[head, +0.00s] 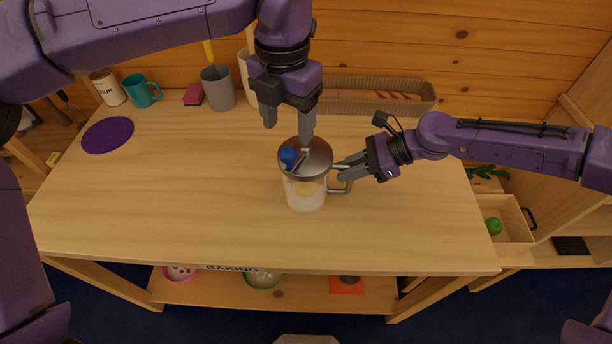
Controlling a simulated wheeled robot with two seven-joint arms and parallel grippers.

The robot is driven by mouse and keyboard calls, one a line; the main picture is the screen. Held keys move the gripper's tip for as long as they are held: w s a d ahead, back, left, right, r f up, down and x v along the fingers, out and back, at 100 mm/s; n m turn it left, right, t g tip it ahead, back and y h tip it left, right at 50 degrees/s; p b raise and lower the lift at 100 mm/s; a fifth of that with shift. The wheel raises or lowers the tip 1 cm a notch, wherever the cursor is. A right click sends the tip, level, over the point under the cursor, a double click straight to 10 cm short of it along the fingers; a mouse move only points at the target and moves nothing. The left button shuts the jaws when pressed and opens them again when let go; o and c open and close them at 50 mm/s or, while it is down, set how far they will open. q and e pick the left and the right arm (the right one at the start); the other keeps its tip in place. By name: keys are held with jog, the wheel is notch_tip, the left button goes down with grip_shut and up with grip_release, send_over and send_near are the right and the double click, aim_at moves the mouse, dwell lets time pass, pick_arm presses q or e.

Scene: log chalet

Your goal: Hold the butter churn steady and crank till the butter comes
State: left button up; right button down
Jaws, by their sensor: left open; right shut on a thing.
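The butter churn (308,194) stands upright on the wooden table. It has a clear jar with pale yellowish contents, a grey metal lid (318,157), a crank on top with a blue knob (288,155), and a side handle (341,188) on its right. My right gripper (346,172) comes from the right and is shut on the side handle. My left gripper (288,125) points down from above, open and empty, just behind and above the lid and knob. One of its fingers overlaps the lid's far edge in the view; I cannot tell if it touches.
At the back stand a soup can (108,88), a teal mug (140,91), a pink sponge (194,95), a grey cup (218,89) and a long basket (400,104). A purple mat (108,135) lies at left. The table's front (200,235) is clear.

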jog(key=c, duration=0.9)
grip_release()
jog(key=shift+c, duration=0.2)
